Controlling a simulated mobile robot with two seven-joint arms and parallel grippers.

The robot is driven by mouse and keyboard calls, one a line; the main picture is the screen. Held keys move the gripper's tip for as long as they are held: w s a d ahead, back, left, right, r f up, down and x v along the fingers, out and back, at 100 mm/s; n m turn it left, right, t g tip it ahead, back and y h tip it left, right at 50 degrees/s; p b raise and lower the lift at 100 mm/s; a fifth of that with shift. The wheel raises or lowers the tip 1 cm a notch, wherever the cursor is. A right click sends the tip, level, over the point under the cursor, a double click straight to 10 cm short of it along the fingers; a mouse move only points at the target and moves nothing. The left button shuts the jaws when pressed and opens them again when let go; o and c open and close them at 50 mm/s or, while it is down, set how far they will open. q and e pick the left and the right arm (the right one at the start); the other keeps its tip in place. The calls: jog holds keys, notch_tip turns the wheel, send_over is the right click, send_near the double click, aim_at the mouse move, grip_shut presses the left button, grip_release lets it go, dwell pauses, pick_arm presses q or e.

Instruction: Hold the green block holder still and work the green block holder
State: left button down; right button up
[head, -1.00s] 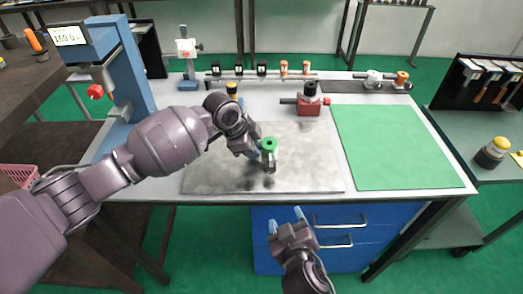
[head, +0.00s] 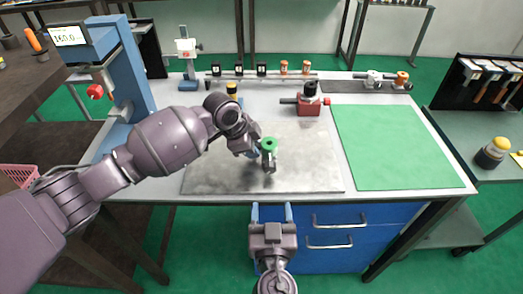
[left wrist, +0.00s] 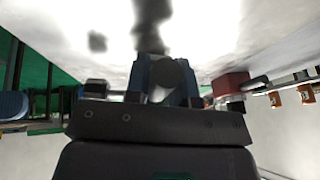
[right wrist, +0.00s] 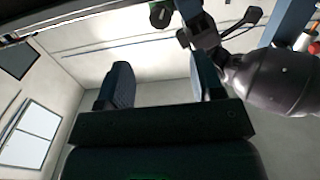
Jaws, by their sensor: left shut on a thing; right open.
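The green block holder (head: 269,144) has a green ring top on a dark body and is over the grey plate, left of the middle of the table. My left gripper (head: 258,151) is shut on it from the left; the fingers hide part of its body. In the left wrist view a dark round part (left wrist: 172,76) shows between the fingers. My right gripper (head: 271,208) is open and empty, in front of the table's front edge and below the holder. Its two spread fingers (right wrist: 160,82) show in the right wrist view with nothing between them.
The grey plate (head: 215,175) lies under the holder, with a green mat (head: 395,145) to its right. A red block with a black knob (head: 309,103) stands behind. A blue press (head: 132,75) stands at left. Blue drawers with handles (head: 340,222) are under the table near my right gripper.

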aim_at(270, 171)
jog(key=shift+w, duration=5.95)
jog(key=c, duration=0.9)
jog(key=o, duration=0.9)
jog(key=shift+s, duration=0.1)
